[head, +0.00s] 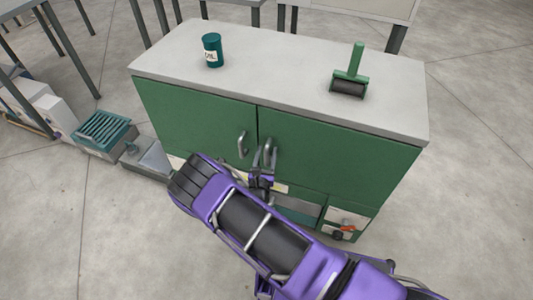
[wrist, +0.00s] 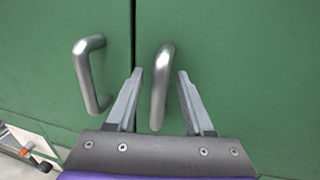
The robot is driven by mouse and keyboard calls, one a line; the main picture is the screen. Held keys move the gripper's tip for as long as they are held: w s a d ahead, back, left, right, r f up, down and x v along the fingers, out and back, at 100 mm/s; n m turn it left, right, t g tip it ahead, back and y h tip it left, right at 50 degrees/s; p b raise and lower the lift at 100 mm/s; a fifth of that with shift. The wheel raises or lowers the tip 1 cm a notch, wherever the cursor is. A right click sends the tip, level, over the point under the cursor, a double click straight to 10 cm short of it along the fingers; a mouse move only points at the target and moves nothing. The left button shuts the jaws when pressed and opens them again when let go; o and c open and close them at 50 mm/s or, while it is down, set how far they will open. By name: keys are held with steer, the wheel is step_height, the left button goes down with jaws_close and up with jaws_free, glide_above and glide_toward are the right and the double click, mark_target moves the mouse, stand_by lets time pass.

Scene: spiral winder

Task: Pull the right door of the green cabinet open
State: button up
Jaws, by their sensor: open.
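The green cabinet has a grey top (head: 290,70) and two doors, both shut. The right door (head: 335,155) has a vertical metal bar handle (head: 268,153) near the middle seam. The left door (head: 190,115) has a similar handle (head: 242,144). In the wrist view, my gripper (wrist: 160,75) is open, with one finger on each side of the right door's handle (wrist: 161,85). I cannot tell whether a finger touches it. The left door's handle (wrist: 90,75) is outside the fingers, to the left. My arm hides part of the cabinet's lower front in the head view.
A dark green can (head: 212,50) and a green-handled roller (head: 350,75) stand on the cabinet top. A lower opening holds a white item with a red part (head: 346,226). Floor right of the cabinet is clear.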

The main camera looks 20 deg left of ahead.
jaws_close()
stand_by(1.4)
